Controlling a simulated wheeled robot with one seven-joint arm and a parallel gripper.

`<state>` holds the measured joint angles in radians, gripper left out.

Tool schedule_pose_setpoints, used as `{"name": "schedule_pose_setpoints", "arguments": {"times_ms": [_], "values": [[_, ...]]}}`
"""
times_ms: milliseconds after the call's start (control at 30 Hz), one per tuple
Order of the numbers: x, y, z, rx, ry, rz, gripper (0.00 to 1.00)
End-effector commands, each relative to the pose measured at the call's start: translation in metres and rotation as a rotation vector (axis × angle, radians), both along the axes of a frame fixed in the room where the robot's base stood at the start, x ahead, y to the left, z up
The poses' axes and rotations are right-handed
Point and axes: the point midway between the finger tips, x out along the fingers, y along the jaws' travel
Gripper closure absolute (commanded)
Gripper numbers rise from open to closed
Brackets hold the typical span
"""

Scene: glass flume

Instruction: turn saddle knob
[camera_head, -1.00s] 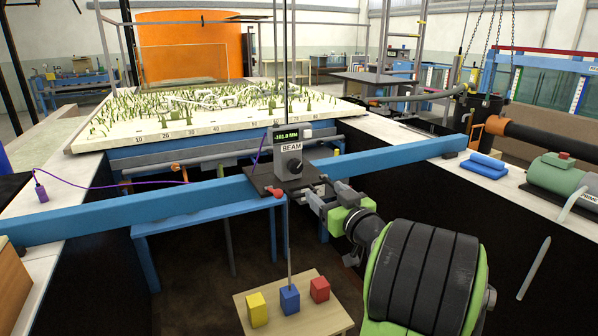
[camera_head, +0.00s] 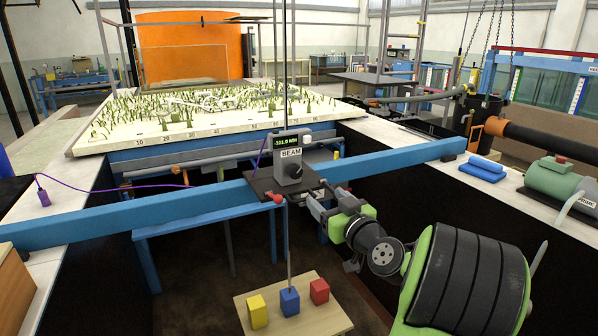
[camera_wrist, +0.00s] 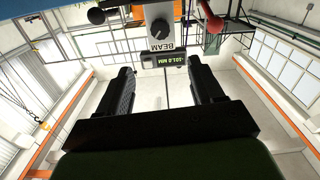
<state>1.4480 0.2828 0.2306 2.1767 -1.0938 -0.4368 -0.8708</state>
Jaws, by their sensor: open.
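The saddle is a grey box marked BEAM (camera_head: 290,158) with a green display, sitting on a dark plate on the blue beam (camera_head: 110,219). Its dark round knob (camera_head: 296,171) is on the front face. In the wrist view the knob (camera_wrist: 160,29) shows upside down near the top, above the display. My gripper (camera_head: 318,200) is at the right front of the saddle plate, slightly below the knob. In the wrist view its two black fingers (camera_wrist: 164,84) are spread wide with nothing between them. The gripper appears apart from the knob.
A red-ended lever (camera_head: 277,198) sticks out at the plate's front, and a thin rod runs down past it. Yellow, blue and red blocks (camera_head: 320,290) stand on a small wooden board below. A planted model bed (camera_head: 180,133) lies behind the beam.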

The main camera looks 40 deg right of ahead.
Motion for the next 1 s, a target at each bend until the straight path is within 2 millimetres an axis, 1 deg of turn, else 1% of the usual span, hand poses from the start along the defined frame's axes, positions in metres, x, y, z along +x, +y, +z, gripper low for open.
{"name": "schedule_pose_setpoints", "arguments": {"times_ms": [167,300,500,600,700,767,1000], "values": [[0.035,-0.008,0.001,0.0,-0.001,0.008,0.33],[0.07,-0.018,0.002,0.0,-0.003,0.008,0.33],[0.117,-0.032,0.001,-0.001,-0.003,0.005,0.33],[0.134,-0.038,0.0,0.0,-0.002,0.004,0.33],[0.144,-0.041,0.0,0.001,-0.001,0.003,0.33],[0.147,-0.042,0.0,0.001,-0.001,0.003,0.33],[0.148,-0.042,0.0,0.0,-0.001,0.002,0.33]]}}
